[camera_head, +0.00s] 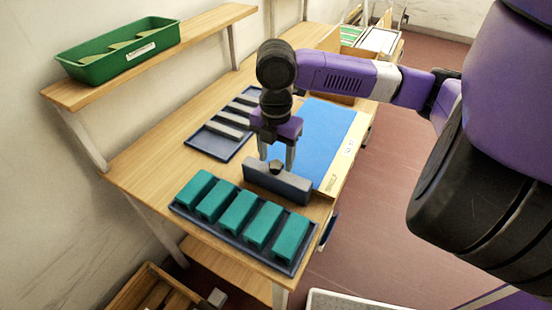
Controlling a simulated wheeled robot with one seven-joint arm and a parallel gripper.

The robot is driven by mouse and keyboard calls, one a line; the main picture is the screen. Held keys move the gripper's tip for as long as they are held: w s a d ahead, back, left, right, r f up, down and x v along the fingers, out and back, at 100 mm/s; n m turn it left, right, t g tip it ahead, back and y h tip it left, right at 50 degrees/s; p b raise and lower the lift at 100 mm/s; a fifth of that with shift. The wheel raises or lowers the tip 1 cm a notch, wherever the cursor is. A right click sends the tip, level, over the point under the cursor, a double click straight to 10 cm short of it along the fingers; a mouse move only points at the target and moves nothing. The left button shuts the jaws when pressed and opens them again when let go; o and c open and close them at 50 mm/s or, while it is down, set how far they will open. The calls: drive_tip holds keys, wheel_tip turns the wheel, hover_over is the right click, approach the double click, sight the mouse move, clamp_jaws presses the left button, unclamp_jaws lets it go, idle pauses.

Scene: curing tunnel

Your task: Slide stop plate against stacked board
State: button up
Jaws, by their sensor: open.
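The stop plate looks to be a dark grey upright bar (294,188) with a small dark knob (275,167) on it. It stands on the table at the near end of a flat blue board (315,130). The blue board has a pale wooden strip along its right side; I take it for the stacked board. I cannot tell whether bar and board touch. My gripper (277,160) points down, open, just above the bar, its fingers on either side of the knob. The gripper partly hides the board's near left corner.
A dark tray (233,236) with several teal blocks sits at the table's near end. Another dark tray (209,145) with grey bars lies left of the board. A green bin (92,70) stands on a wooden shelf (205,27). Boxes stand beyond the board.

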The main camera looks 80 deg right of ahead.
wheel_tip(320, 180, up, 7)
drive_tip(key=shift+f, duration=0.1)
idle(0.7)
